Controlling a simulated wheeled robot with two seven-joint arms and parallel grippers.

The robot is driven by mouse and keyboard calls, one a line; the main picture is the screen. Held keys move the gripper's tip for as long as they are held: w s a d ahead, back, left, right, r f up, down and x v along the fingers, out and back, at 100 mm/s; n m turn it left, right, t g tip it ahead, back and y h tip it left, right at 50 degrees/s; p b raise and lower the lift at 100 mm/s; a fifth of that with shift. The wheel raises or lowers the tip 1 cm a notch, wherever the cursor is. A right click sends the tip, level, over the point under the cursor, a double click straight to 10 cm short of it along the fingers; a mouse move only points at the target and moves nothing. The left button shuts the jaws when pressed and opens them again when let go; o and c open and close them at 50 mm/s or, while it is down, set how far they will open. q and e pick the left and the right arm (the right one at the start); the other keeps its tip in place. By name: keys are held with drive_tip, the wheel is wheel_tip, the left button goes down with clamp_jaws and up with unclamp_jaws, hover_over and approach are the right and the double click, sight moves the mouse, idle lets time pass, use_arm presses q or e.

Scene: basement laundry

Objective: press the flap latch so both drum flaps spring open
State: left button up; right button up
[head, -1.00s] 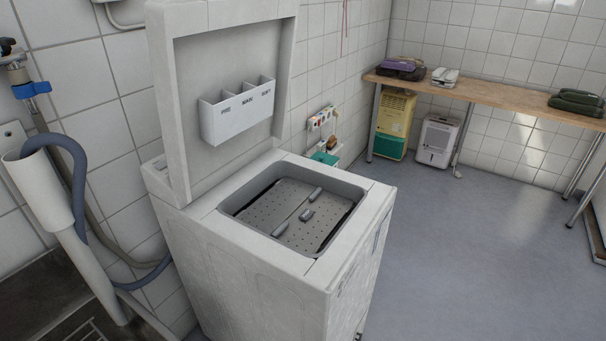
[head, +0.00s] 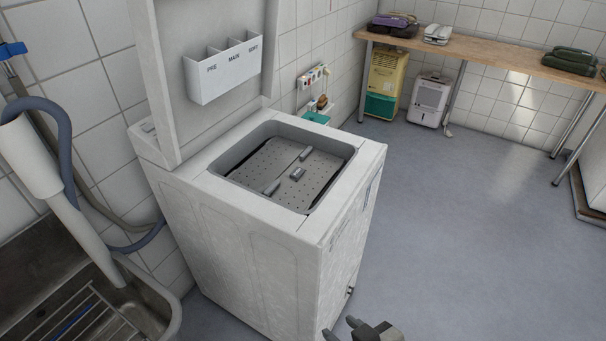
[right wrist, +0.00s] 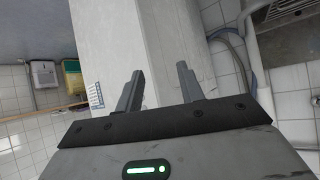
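The top-loading washing machine (head: 255,235) stands in the middle of the head view with its lid (head: 158,75) raised. In its top opening the perforated grey drum flaps (head: 262,172) lie closed and flat. A small grey latch piece (head: 297,174) sits near their middle, with two longer grey pieces on the flaps. My right gripper (head: 342,330) shows at the bottom edge of the head view, low in front of the machine and apart from it. In the right wrist view its two fingers (right wrist: 160,88) are spread with nothing between them. My left gripper is not in view.
A metal sink (head: 150,290) with a grey hose and white pipe stands at left. A detergent tray (head: 222,72) hangs on the lid. A wooden bench (head: 480,55) runs along the back, with a yellow-green unit (head: 383,85) beneath. The floor at right is clear.

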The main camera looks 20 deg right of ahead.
clamp_jaws()
idle(1.5)
